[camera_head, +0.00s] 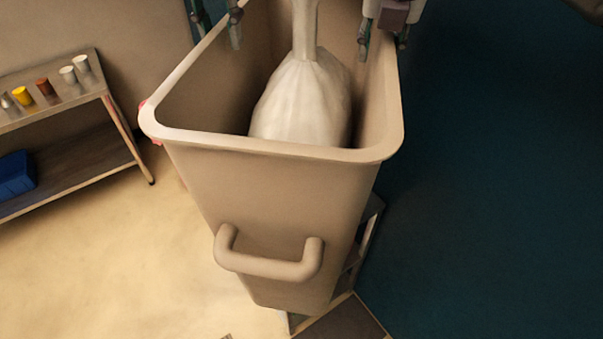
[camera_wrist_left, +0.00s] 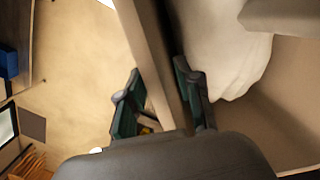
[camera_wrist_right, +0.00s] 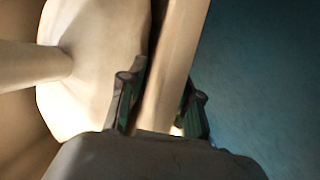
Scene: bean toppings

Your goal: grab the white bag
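A white bag (camera_head: 302,100) with a narrow neck stands inside a tall beige bin (camera_head: 270,190). Its body also shows in the left wrist view (camera_wrist_left: 222,50) and the right wrist view (camera_wrist_right: 85,85). My left gripper (camera_head: 218,24) is at the bin's left rim, one finger inside the bin and one outside. My right gripper (camera_head: 384,42) straddles the right rim in the same way. Each gripper's fingers are apart with the wall between them; firm contact is not clear. Neither gripper touches the bag. The bag's top is cut off in the head view.
A side shelf (camera_head: 70,105) at left holds several cups (camera_head: 45,88) and a blue box (camera_head: 16,175). The bin's front handle (camera_head: 268,262) sticks out toward the camera. Dark blue floor (camera_head: 490,190) lies clear at right.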

